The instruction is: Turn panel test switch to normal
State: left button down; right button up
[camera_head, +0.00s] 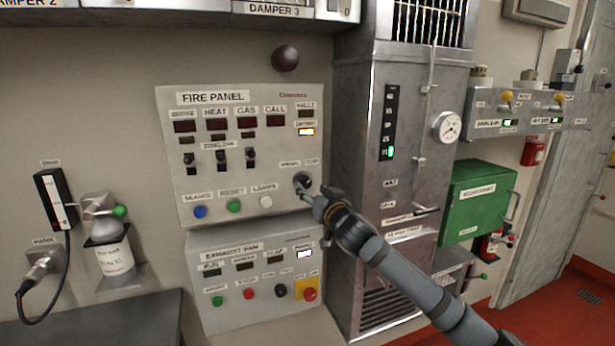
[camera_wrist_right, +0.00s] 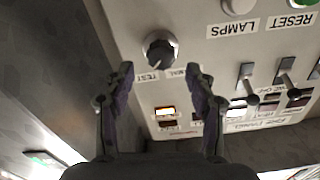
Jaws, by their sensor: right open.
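The fire panel (camera_head: 240,150) is a pale box on the wall. Its test switch (camera_head: 303,180) is a round dark knob at the lower right, under small labels for normal and test. In the right wrist view the knob (camera_wrist_right: 160,50) shows upside down, just beyond the fingertips and roughly centred between them. I cannot tell for certain which label it points to. My right gripper (camera_head: 308,193) is open at the knob; in the right wrist view its two fingers (camera_wrist_right: 159,72) are apart with nothing between them. My left gripper is not in view.
Blue, green and white buttons (camera_head: 233,206) sit left of the knob, with small toggles (camera_head: 221,158) above. The exhaust fan panel (camera_head: 230,290) is below. A grey metal cabinet (camera_head: 400,110) juts out close on the right. A bottle (camera_head: 108,250) stands at left.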

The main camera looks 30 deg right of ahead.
aim_at(306, 184)
jog(key=p+x, duration=0.1)
jog(key=x, duration=0.2)
jog(key=shift+w+r, duration=0.15)
jog(key=shift+w, duration=0.1)
jog(key=shift+w+d+p, duration=0.1)
jog(key=shift+w+p, duration=0.2)
jog(key=shift+w, duration=0.15)
jog(key=c, duration=1.1)
jog(key=shift+c, duration=0.2)
